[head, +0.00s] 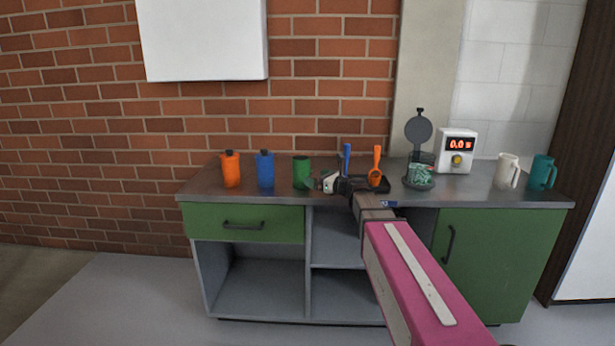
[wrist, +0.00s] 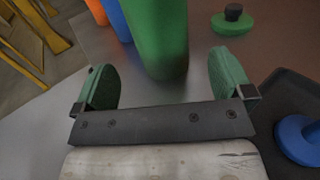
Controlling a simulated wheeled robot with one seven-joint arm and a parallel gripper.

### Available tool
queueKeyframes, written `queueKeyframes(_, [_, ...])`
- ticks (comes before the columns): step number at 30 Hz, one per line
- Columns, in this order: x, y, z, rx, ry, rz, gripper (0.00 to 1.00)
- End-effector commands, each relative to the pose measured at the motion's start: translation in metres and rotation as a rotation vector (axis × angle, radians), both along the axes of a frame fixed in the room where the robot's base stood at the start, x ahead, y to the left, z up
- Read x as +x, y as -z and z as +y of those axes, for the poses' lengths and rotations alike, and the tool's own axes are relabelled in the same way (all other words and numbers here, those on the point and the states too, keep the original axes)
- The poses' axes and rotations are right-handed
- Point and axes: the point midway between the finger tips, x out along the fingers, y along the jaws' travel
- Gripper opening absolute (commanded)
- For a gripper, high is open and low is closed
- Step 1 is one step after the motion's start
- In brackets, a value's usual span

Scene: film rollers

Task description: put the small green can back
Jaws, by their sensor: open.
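The small green can (head: 301,171) stands upright on the steel counter, right of the blue can, with no lid seen on it. In the wrist view the green can (wrist: 160,40) stands ahead of the palm, between the lines of the two fingers, with a gap on each side. My gripper (head: 318,184) is low over the counter, just right of the can. It is open and empty, and its green fingertips show in the wrist view (wrist: 165,82). A green lid with a black knob (wrist: 232,22) lies on the counter beyond the right finger.
An orange can (head: 231,170) and a blue can (head: 265,170) stand left. A dark tray (head: 383,187) with blue and orange tools lies right of the gripper. Further right are a round hinged device (head: 418,132), a white display box (head: 457,150) and two mugs (head: 507,170).

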Motion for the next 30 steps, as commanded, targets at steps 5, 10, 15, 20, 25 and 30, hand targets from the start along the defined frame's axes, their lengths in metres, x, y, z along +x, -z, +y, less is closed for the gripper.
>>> queueKeyframes(5, [-0.018, 0.0, -0.021, 0.0, 0.001, 0.0, 0.98])
queueKeyframes(10, [-0.024, 0.0, -0.03, 0.0, 0.0, 0.0, 0.98])
queueKeyframes(15, [-0.025, 0.0, -0.031, 0.0, -0.001, 0.0, 0.98])
queueKeyframes(20, [-0.024, 0.0, -0.031, 0.0, -0.001, 0.0, 0.98])
queueKeyframes(25, [-0.024, 0.0, -0.031, 0.0, -0.001, 0.0, 0.98])
queueKeyframes(30, [-0.024, 0.0, -0.031, 0.0, 0.0, 0.0, 0.98])
